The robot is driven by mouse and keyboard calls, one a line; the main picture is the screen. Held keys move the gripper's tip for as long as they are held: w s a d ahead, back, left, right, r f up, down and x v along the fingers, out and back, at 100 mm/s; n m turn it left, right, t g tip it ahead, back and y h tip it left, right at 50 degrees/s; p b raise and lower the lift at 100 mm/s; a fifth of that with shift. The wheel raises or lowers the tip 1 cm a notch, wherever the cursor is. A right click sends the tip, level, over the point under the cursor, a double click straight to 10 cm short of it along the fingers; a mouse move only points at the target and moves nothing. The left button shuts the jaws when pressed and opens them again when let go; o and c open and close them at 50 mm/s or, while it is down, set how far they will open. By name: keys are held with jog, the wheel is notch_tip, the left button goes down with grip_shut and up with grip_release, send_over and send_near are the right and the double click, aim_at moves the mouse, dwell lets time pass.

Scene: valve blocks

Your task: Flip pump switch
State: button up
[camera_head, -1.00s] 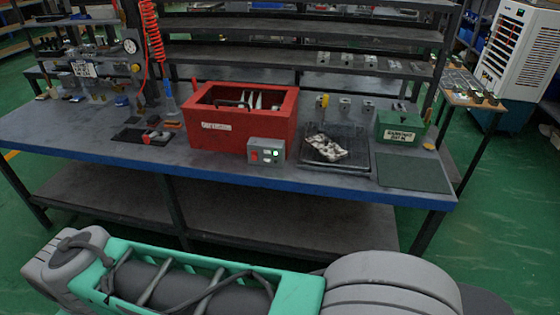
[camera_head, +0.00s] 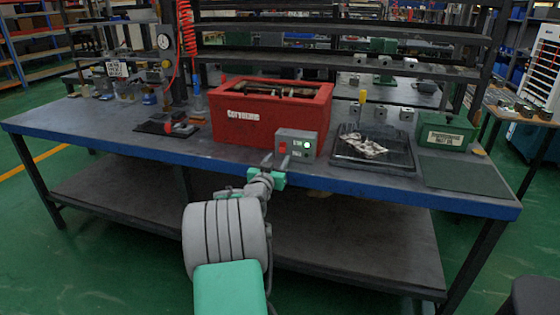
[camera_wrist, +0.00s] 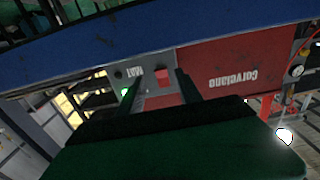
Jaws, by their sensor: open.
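A small grey control box (camera_head: 297,144) stands at the front of the bench, by the right end of the red bin. It has a red switch (camera_head: 283,147) on its left and a lit, whitish-green lamp (camera_head: 306,144) on its right. My gripper (camera_head: 276,160) is open and empty at the bench's front edge, just in front of the box. In the wrist view, which is upside down, the red switch (camera_wrist: 163,77) shows between my two fingers (camera_wrist: 158,86). The gap between fingertips and switch is hard to judge; I cannot tell whether they touch.
The red bin (camera_head: 245,115) sits behind and left of the box. A black tray (camera_head: 405,157) with a crumpled cloth is at its right, then a green case (camera_head: 445,133). The blue bench edge (camera_head: 400,184) runs just below my gripper. A dark mat (camera_head: 465,179) lies clear at right.

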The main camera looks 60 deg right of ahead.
aim_at(282, 152)
jog(key=d, duration=0.3)
jog(key=shift+w+d, duration=0.3)
jog(key=shift+d, duration=0.05)
grip_shut()
